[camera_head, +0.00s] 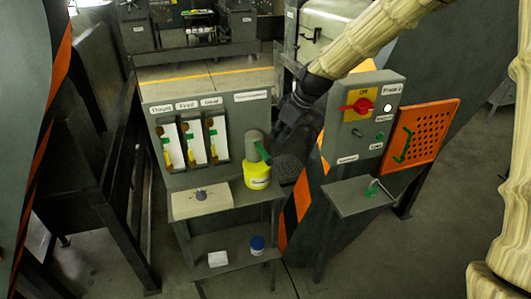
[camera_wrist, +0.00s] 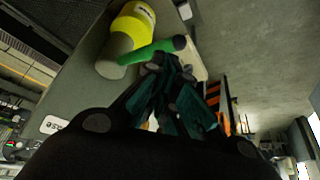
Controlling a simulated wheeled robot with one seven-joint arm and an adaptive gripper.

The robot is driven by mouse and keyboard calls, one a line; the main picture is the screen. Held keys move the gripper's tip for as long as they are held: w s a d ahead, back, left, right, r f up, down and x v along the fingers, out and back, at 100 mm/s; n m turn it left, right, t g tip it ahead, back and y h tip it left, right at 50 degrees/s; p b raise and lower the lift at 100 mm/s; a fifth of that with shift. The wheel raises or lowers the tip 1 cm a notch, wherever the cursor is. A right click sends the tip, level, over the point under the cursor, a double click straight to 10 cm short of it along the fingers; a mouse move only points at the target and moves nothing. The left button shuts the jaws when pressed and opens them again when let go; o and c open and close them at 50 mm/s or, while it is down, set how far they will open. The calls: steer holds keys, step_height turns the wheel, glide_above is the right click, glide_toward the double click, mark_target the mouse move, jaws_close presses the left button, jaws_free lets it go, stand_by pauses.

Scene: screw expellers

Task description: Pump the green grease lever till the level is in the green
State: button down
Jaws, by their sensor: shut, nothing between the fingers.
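The green grease lever (camera_head: 262,151) sticks out from the grey top of a yellow grease pot (camera_head: 257,176) on the panel bench. In the wrist view the lever (camera_wrist: 152,49) points right from the grey cap, with the yellow pot (camera_wrist: 137,22) behind it. My gripper (camera_head: 287,168) is just right of the lever. In the wrist view my gripper (camera_wrist: 158,70) is shut and empty, its fingertips close beside the lever; I cannot tell if they touch. Three upright white gauges, thrust (camera_head: 170,147), feed (camera_head: 193,143) and gear (camera_head: 216,139), show green and yellow marks; their exact levels are too small to read.
A control box (camera_head: 362,112) with a red knob stands right of my gripper, with an orange perforated panel (camera_head: 419,133) beside it. A small side table (camera_head: 357,197) is below. A blue-and-white jar (camera_head: 257,245) and a white block (camera_head: 218,258) sit on the lower shelf.

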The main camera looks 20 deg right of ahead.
mark_target(267, 155)
steer(key=shift+f, duration=0.15)
steer(key=shift+b+x, duration=2.05)
steer(key=shift+x, duration=1.35)
steer(key=shift+f, duration=0.1)
